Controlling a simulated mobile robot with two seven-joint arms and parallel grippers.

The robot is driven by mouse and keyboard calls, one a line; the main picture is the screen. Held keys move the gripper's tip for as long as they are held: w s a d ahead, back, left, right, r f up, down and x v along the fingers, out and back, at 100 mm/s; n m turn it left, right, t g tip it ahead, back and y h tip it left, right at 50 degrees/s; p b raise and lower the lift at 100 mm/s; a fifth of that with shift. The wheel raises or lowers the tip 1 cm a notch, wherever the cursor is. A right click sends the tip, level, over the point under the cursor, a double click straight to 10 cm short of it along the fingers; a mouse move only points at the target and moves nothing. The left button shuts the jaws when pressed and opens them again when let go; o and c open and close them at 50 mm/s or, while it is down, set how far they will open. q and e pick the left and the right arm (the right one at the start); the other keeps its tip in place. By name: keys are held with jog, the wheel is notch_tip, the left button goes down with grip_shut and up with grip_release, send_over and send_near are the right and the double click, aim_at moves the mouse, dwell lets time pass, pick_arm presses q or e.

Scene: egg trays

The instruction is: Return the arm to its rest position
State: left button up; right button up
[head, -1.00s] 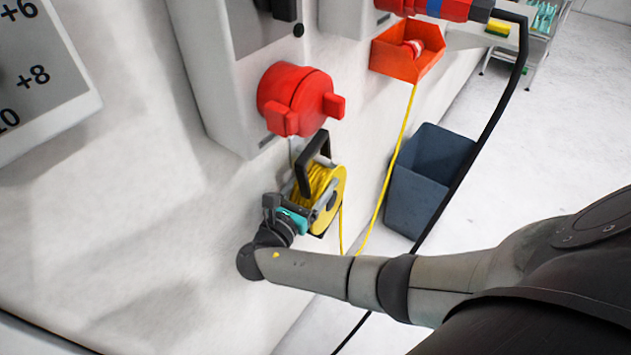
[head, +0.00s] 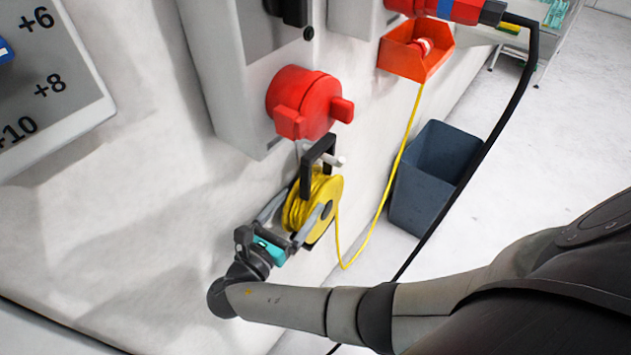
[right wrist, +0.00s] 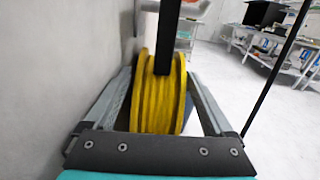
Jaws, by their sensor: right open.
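My right arm reaches in from the right in the head view. Its gripper (head: 302,206) is open and empty, with a finger on each side of the yellow cable reel (head: 298,207). The reel has a black handle (head: 307,172) and hangs by the white wall. In the right wrist view the reel (right wrist: 157,95) stands between the two grey fingers, with gaps on both sides. Its lower edge is hidden by the gripper's body. My left gripper is not in view.
A red socket (head: 308,104) sits on a white wall box above the reel. An orange bin (head: 407,62) hangs to the right, with a yellow cable (head: 404,150) running down. A blue-grey bin (head: 424,190) stands on the floor. A black cable (head: 508,100) crosses near my arm.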

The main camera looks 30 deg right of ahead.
jog(key=v, duration=0.6)
jog(key=shift+s+a, duration=0.25)
jog(key=shift+s, duration=0.1)
jog(key=shift+f, duration=0.1)
jog(key=s+d+f+m+g+y, duration=0.2)
jog(key=s+d+f+g+y, duration=0.3)
jog(key=f, duration=0.7)
jog(key=s+f+m+g+y, duration=0.1)
jog(key=s+f+m+y, duration=0.15)
jog(key=s+f, duration=0.7)
jog(key=s+d+f+m+g+y, duration=0.1)
jog(key=s+f+m+y, duration=0.7)
jog(key=s+f+m, duration=0.7)
jog(key=shift+s+f+m+g, duration=0.25)
jog(key=shift+s+m+g, duration=0.15)
jog(key=shift+s+m, duration=0.95)
jog(key=shift+s, duration=0.15)
